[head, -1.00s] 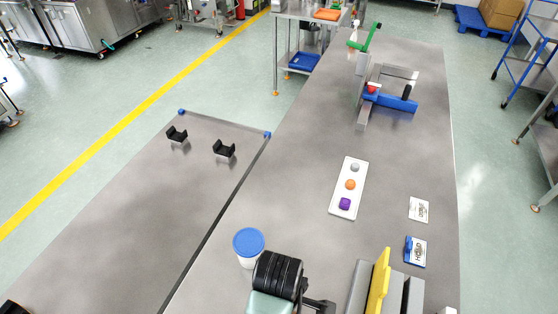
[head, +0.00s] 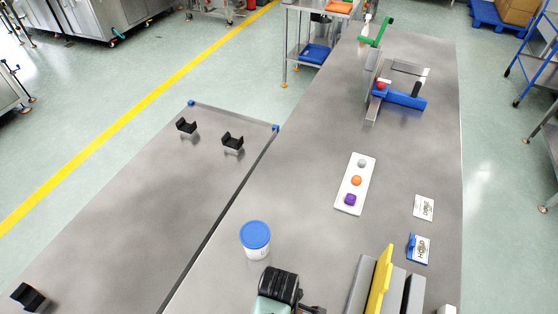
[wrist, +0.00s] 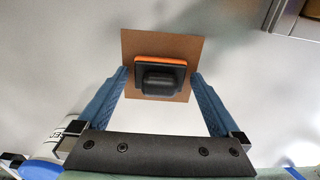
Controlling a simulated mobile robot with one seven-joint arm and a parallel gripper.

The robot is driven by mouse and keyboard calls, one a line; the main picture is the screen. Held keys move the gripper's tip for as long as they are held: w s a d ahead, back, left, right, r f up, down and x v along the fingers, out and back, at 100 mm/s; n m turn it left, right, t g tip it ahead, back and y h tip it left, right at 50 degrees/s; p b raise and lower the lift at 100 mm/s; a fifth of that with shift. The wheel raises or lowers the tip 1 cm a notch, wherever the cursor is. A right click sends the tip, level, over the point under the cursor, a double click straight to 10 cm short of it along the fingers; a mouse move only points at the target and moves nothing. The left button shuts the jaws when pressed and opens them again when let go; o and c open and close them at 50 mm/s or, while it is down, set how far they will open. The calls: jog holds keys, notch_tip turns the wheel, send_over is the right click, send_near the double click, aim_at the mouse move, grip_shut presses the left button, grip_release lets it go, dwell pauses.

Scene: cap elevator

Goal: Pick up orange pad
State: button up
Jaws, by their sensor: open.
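The orange pad (wrist: 160,76) shows in the wrist view as a black block with a grip on top and an orange layer along its far edge. It lies over a brown square sheet (wrist: 190,46) on the grey surface. My gripper (wrist: 160,74) is open, with one blue finger on each side of the pad and visible gaps between. I cannot tell the height of the fingertips above the sheet. In the head view the pad and my fingertips are not visible; only part of my arm shows at the bottom.
A blue-lidded white tub (head: 255,237) stands left of my arm. A yellow upright plate (head: 381,281) among grey blocks stands to its right. A white tray (head: 347,207) with small coloured pieces lies beyond. The left table has black holders (head: 232,141) and much free room.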

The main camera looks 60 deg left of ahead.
jog(key=c, duration=1.2)
jog(key=shift+r+b, duration=0.55)
jog(key=shift+r, duration=4.5)
